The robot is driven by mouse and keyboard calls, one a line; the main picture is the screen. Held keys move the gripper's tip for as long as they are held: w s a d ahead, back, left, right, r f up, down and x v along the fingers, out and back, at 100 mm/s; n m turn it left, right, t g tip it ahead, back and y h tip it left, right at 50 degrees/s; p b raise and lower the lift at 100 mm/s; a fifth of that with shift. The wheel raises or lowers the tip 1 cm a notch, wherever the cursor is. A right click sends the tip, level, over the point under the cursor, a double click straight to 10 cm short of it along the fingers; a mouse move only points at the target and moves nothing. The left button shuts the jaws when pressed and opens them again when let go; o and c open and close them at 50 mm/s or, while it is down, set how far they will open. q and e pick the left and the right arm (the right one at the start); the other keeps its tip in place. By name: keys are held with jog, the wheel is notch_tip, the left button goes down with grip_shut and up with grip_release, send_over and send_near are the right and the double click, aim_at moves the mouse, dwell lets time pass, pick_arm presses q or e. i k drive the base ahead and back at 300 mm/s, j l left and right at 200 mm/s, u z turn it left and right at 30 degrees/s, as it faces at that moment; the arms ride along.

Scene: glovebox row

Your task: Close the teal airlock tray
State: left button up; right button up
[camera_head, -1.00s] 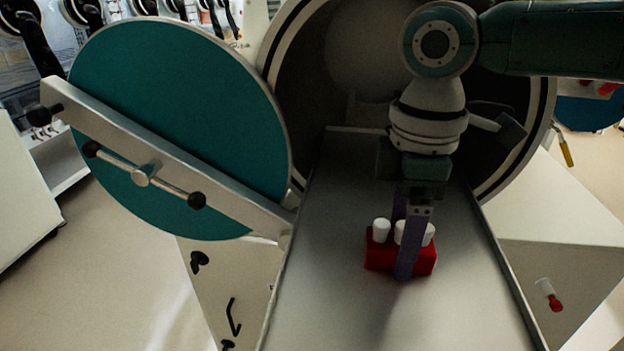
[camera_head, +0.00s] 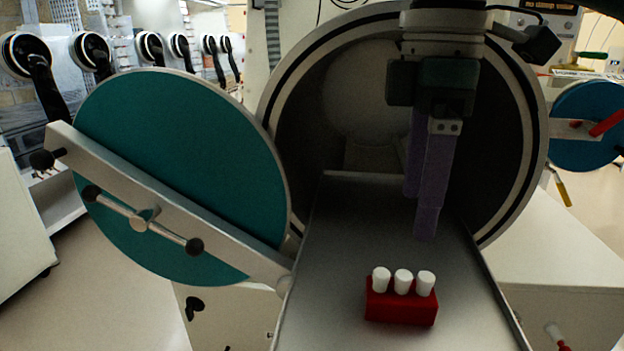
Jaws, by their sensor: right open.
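The airlock tray (camera_head: 340,240) is a grey metal slide that sticks out of the round airlock opening (camera_head: 310,140) toward me. The round teal door (camera_head: 180,150) hangs swung open at the left, with a metal bar and a black-knobbed handle (camera_head: 143,217) across it. A red rack (camera_head: 400,305) with white-capped vials (camera_head: 403,281) stands upright on the tray. My right gripper (camera_head: 420,222) points down above the tray, behind and above the rack, apart from it. It is open and empty, its purple fingers seen nearly edge-on. My left gripper is out of view.
A blue round door (camera_head: 585,125) with a red handle is at the far right. Black glove ports (camera_head: 90,50) line the row at the back left. A white cabinet (camera_head: 20,225) stands at the left edge. Open floor (camera_head: 120,300) lies below the teal door.

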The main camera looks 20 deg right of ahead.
aim_at(359, 224)
jog(key=z, duration=0.95)
